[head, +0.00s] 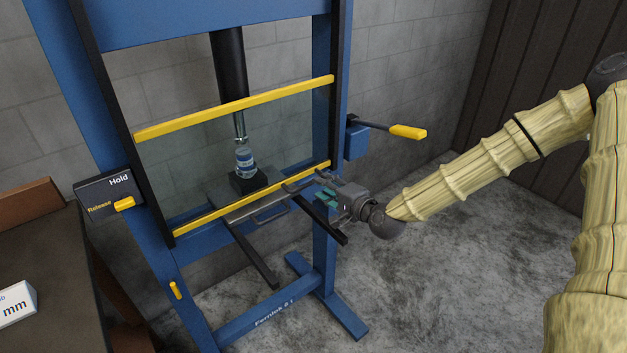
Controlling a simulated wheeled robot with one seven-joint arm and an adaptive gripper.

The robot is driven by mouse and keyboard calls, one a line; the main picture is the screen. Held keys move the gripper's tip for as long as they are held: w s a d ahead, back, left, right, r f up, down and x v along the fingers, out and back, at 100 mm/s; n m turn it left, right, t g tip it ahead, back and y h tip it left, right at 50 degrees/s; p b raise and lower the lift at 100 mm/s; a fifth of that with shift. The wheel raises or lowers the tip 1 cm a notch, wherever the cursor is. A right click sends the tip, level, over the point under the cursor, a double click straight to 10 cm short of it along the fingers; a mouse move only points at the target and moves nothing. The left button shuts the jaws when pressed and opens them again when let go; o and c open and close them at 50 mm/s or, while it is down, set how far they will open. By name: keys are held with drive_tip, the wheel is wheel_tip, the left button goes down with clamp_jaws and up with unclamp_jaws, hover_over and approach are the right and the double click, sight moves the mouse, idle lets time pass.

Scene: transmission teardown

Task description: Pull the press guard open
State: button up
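The press guard (235,106) is a clear panel between two yellow horizontal bars, with dark uprights at its sides, across the front of the blue press. It appears lowered in front of the ram. A grey bar handle (268,216) shows just below its lower yellow bar. My gripper (305,190) is at the right end of that lower bar, to the right of the handle, with its fingers pointing left. Green parts show at the fingers. I cannot tell whether the fingers touch the guard or how far apart they are.
Inside the press, a small blue-and-white labelled part (244,160) stands on a dark block under the ram. A Hold/Release box (108,193) is on the left post; a yellow-handled lever (407,131) juts from the right. A brown table is at left. Open floor lies at right.

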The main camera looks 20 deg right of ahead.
drive_tip(key=shift+p+x, duration=0.4)
drive_tip(key=shift+x, duration=2.25)
clamp_jaws()
drive_tip(key=shift+a+r, duration=0.1)
